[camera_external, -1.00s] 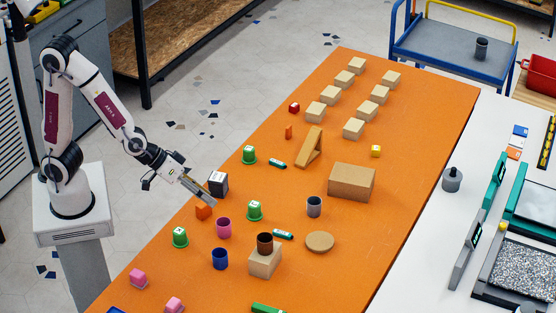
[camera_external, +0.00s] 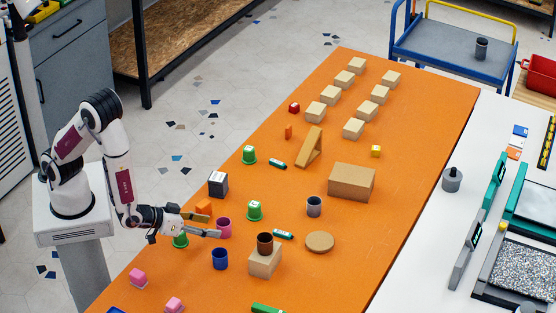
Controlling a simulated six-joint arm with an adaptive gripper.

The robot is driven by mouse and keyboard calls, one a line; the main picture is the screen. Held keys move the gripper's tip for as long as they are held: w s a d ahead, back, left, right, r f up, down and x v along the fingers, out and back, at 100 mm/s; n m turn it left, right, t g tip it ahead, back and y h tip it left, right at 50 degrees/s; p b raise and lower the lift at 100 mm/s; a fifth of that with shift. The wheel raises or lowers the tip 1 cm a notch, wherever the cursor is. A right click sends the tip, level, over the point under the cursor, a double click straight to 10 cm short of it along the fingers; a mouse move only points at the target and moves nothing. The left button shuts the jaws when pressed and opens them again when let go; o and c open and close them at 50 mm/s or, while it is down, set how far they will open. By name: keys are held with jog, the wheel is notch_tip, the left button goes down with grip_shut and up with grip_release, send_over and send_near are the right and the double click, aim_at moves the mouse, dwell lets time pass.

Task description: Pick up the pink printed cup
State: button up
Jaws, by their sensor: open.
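The pink cup (camera_external: 224,228) stands upright on the orange table (camera_external: 400,140), left of centre. My gripper (camera_external: 214,226) is low and level, coming from the left, with its two fingers apart and pointing right at the cup. The fingertips are at the cup's left side; I cannot tell whether they touch it or reach around it. The cup is not lifted.
A blue cup (camera_external: 220,259) stands just in front of the pink cup. An orange block (camera_external: 204,207) and a black box (camera_external: 218,183) are behind the gripper. A green cup (camera_external: 180,240) is partly hidden under my gripper. A brown cup (camera_external: 265,243) sits on a wooden block (camera_external: 264,263).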

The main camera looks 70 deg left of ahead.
aim_at(223, 224)
jog(key=shift+s+a+f+m+t+y, duration=0.3)
jog(key=shift+s+a+f+t+y, duration=0.15)
jog(key=shift+s+t+y, duration=0.2)
jog(key=shift+x, duration=1.25)
jog(key=shift+w+a, duration=0.1)
jog(key=shift+w, duration=0.05)
jog(key=shift+a+x, duration=0.25)
jog(key=shift+x, duration=2.2)
jog(key=shift+r, duration=0.1)
